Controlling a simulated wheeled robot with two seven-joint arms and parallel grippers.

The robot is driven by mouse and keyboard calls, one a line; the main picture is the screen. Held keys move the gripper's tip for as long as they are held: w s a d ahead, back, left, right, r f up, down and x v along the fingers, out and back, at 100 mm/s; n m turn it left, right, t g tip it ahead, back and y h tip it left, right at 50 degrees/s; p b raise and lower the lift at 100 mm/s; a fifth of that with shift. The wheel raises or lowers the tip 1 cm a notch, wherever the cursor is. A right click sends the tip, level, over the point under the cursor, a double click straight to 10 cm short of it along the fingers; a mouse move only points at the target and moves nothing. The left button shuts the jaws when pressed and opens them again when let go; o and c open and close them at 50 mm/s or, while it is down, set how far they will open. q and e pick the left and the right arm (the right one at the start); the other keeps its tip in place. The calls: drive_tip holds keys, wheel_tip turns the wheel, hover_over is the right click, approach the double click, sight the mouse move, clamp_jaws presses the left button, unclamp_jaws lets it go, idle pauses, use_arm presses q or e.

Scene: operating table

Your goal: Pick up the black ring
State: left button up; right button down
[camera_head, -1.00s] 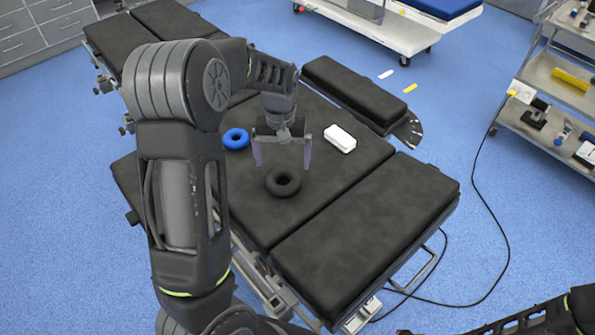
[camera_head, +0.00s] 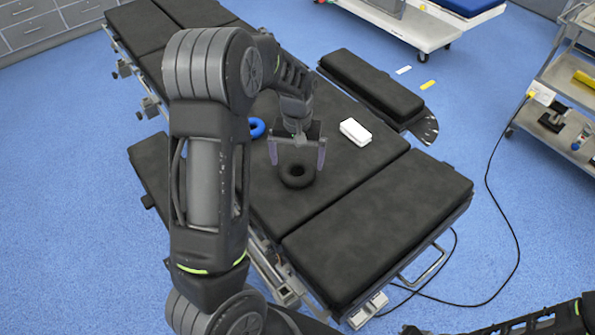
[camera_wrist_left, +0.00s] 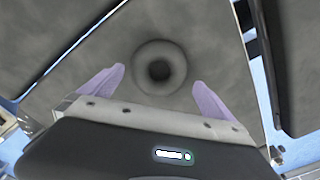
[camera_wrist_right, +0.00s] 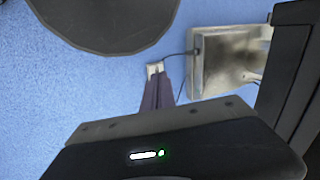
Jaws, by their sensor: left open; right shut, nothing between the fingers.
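The black ring (camera_head: 297,176) lies flat on the dark padded operating table (camera_head: 345,240). My left gripper (camera_head: 297,160) is open, its two light purple fingers just above and to either side of the ring. In the left wrist view the ring (camera_wrist_left: 160,68) sits beyond the fingertips, centred between the open fingers (camera_wrist_left: 158,76); it is not gripped. In the right wrist view my right gripper (camera_wrist_right: 158,80) has its fingers together with nothing between them, over the blue floor and away from the ring.
A blue ring (camera_head: 257,127) lies on the table behind my left arm, partly hidden. A white box (camera_head: 355,132) lies right of the gripper. A metal shelf cart (camera_head: 560,120) stands at the right, with a black cable on the floor.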

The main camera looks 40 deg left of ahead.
sight(298, 168)
use_arm(q)
wheel_tip(298, 168, down, 4)
drive_tip(key=shift+d+f+p, duration=0.1)
drive_tip(key=shift+f+p, duration=0.05)
drive_tip(key=shift+p, duration=0.25)
idle(0.3)
drive_tip(key=c, duration=1.2)
drive_tip(key=shift+o, duration=0.2)
wheel_tip(298, 168, up, 10)
drive_tip(key=b, duration=0.1)
idle(0.3)
